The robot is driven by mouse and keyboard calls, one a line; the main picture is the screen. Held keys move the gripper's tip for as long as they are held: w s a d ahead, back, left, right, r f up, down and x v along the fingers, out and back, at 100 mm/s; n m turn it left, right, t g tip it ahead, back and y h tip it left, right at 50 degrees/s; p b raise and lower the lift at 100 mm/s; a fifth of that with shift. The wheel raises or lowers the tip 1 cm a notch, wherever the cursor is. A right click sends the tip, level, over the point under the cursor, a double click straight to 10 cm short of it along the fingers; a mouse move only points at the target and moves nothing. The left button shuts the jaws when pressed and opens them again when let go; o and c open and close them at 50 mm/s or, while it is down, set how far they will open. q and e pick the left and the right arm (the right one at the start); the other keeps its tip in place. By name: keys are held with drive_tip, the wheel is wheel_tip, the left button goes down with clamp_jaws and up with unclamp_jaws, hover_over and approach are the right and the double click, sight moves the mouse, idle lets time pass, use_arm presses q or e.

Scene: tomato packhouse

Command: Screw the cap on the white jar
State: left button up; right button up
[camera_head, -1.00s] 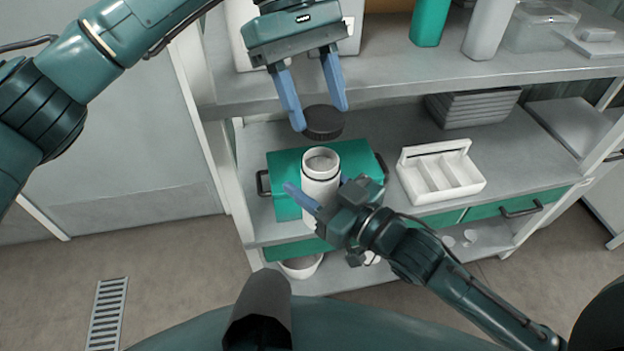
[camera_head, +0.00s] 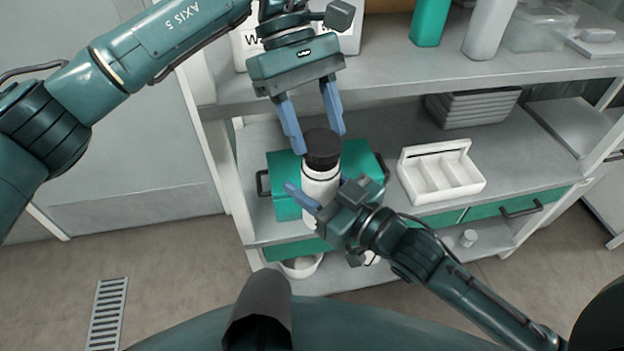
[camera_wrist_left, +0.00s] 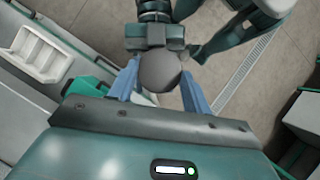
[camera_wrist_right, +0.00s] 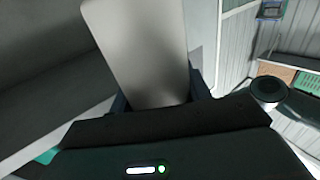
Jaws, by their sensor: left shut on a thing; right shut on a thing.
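The white jar (camera_head: 318,190) stands upright in the head view, held by my right gripper (camera_head: 322,198), whose blue fingers are shut around its body. In the right wrist view the jar (camera_wrist_right: 140,50) fills the space between the fingers. The black cap (camera_head: 322,146) sits at the jar's mouth; I cannot tell whether its thread is engaged. My left gripper (camera_head: 316,146) comes from above, its blue fingers shut on the cap's sides. In the left wrist view the cap (camera_wrist_left: 159,72) lies between the two fingertips and hides the jar's mouth.
A green toolbox (camera_head: 282,165) lies on the shelf behind the jar. A white divided caddy (camera_head: 438,146) stands to the right. Grey stacked trays (camera_head: 470,107) lie farther back. The upper shelf edge (camera_head: 480,77) is close to my left gripper. Open floor (camera_head: 180,285) is at lower left.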

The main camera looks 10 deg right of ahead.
sight(320, 182)
use_arm(q)
drive_tip(key=shift+r, duration=0.15)
idle(0.3)
drive_tip(key=shift+f, duration=0.9)
drive_tip(key=shift+f, duration=0.55)
